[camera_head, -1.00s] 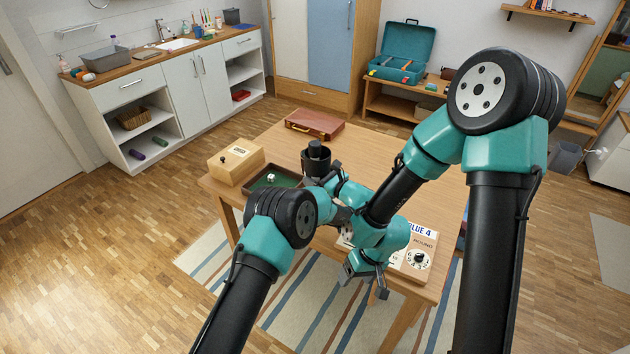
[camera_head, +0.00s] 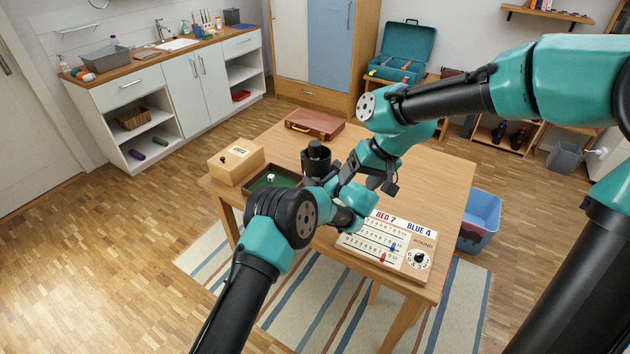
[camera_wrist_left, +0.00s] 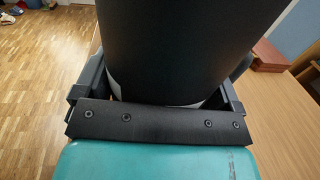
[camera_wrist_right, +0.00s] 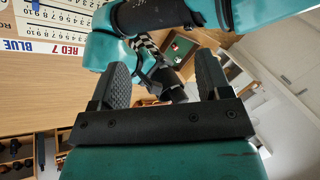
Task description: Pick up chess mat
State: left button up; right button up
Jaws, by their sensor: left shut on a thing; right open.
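A dark cylinder, apparently the rolled chess mat (camera_head: 316,163), stands at the middle of the table beside the green-lined tray. In the left wrist view the black roll (camera_wrist_left: 190,45) fills the space between the fingers, with white patches at its lower edge. My left gripper (camera_head: 326,181) is shut on it. In the right wrist view a chequered part (camera_wrist_right: 149,46) shows by the left gripper, partly hidden. My right gripper (camera_head: 382,185) is open and empty above the table, to the right of the roll; its spread fingers (camera_wrist_right: 162,85) show in its wrist view.
A wooden box (camera_head: 235,163) and a green-lined tray (camera_head: 258,184) stand on the table's left side, and a brown case (camera_head: 315,123) lies at the back. A score board (camera_head: 375,252) lies at the front right. The table's right side is clear. A blue bin (camera_head: 480,220) stands beyond it.

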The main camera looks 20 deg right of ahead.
jog(key=w+a+r+h, duration=0.1)
jog(key=w+r, duration=0.3)
jog(key=w, duration=0.8)
jog(key=m+g+h, duration=0.2)
jog(key=m+h, duration=0.1)
jog(key=h, duration=0.1)
send_near(315, 143)
jog(key=shift+w+d+r, duration=0.15)
jog(key=shift+w+d, duration=0.05)
jog(key=shift+d, duration=0.05)
notch_tip(315, 143, down, 7)
jog(key=shift+r, duration=0.1)
jog(key=shift+s+a+f, duration=0.1)
jog(key=shift+s+f, duration=0.05)
jog(key=shift+f, duration=1.15)
jog(key=shift+s+a+f, duration=0.1)
jog(key=shift+f, duration=1.25)
